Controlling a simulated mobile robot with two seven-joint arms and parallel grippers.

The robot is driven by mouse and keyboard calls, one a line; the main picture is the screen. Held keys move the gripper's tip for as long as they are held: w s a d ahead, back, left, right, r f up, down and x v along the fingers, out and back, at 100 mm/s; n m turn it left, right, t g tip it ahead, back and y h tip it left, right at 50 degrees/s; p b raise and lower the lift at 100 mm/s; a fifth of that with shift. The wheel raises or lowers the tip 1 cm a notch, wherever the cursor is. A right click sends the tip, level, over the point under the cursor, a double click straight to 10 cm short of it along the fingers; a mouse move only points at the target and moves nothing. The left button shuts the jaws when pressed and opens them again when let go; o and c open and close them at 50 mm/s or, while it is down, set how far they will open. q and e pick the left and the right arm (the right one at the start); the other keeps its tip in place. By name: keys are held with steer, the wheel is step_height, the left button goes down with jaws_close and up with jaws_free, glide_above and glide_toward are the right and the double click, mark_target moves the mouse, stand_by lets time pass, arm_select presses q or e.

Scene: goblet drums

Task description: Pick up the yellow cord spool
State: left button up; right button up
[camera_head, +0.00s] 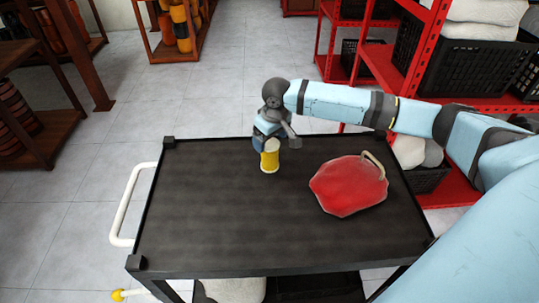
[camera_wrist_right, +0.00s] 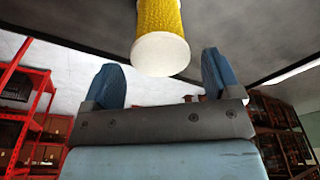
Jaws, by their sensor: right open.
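The yellow cord spool (camera_head: 270,161) stands upright on the dark cart top (camera_head: 220,215), near its far edge. It has a pale end, and the wrist view shows its yellow wound side (camera_wrist_right: 160,20) and white end face. My right gripper (camera_head: 268,142) is at the spool's upper part in the head view and hides some of it. In the wrist view the two blue fingers of the right gripper (camera_wrist_right: 161,62) are apart, with the spool's end lined up between them. No contact shows, and I cannot tell how deep the spool sits between the fingers. My left gripper is not in view.
A red bag-like object (camera_head: 348,187) with a tan handle lies on the cart right of the spool. The cart has a raised rim and a white handle (camera_head: 131,205) at left. Red shelving (camera_head: 410,50) stands behind at right. The cart's left and front are clear.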

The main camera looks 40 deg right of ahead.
mark_target(270, 155)
steer(key=f, duration=0.5)
steer(key=shift+w+a+f, duration=0.1)
steer(key=shift+w+f, duration=0.15)
steer(key=shift+f, duration=0.05)
steer(key=shift+c, duration=0.5)
steer(key=c, duration=0.8)
steer(key=shift+r, duration=0.15)
